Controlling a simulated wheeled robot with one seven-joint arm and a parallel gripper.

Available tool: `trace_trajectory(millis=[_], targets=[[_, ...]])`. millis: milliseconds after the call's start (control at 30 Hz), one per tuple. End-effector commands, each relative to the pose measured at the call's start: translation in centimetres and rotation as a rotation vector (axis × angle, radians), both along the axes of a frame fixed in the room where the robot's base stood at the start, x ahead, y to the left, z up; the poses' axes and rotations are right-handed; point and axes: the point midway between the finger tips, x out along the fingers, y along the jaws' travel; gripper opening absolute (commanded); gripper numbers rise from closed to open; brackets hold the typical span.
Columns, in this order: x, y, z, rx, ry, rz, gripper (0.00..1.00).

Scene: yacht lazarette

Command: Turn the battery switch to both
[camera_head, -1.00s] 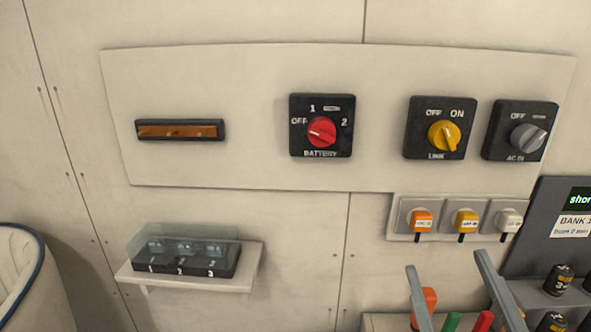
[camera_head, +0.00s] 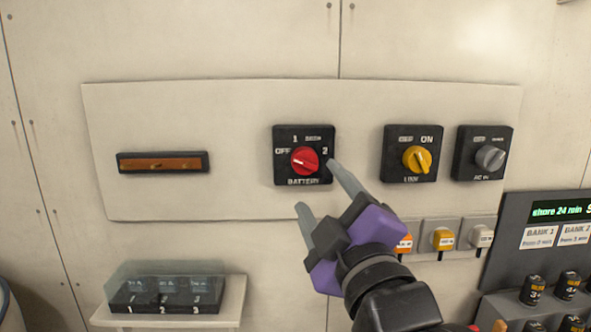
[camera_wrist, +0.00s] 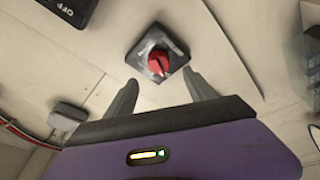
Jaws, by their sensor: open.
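The battery switch (camera_head: 303,155) is a black square plate with a red round knob (camera_head: 305,161), labelled OFF at left, 1 at top and 2 at right, with a smaller unreadable label beside the 1. The knob's pale mark points left, toward OFF. My gripper (camera_head: 318,185) is open and empty, just below and in front of the switch, its two grey fingers spread toward it. In the wrist view the red knob (camera_wrist: 158,62) lies ahead, between and beyond the fingertips (camera_wrist: 160,88), apart from them.
To the right on the same panel (camera_head: 240,205) are a yellow link switch (camera_head: 417,160) and a grey AC switch (camera_head: 490,158). Orange, yellow and white plugs hang below. A clear-covered box (camera_head: 168,290) stands on a shelf at lower left. A bank display (camera_head: 560,212) is at right.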

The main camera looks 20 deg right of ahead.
Motion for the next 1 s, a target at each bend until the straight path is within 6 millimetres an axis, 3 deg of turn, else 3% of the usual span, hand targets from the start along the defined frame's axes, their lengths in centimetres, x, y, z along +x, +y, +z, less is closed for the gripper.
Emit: trace_trajectory(millis=[500,933,1000], targets=[[6.4,-0.7,1.6,-0.005,-0.002,-0.001,0.63],[7.4,-0.8,1.7,-0.005,-0.003,-0.001,0.63],[7.4,-0.8,1.7,-0.005,-0.003,-0.001,0.5]])
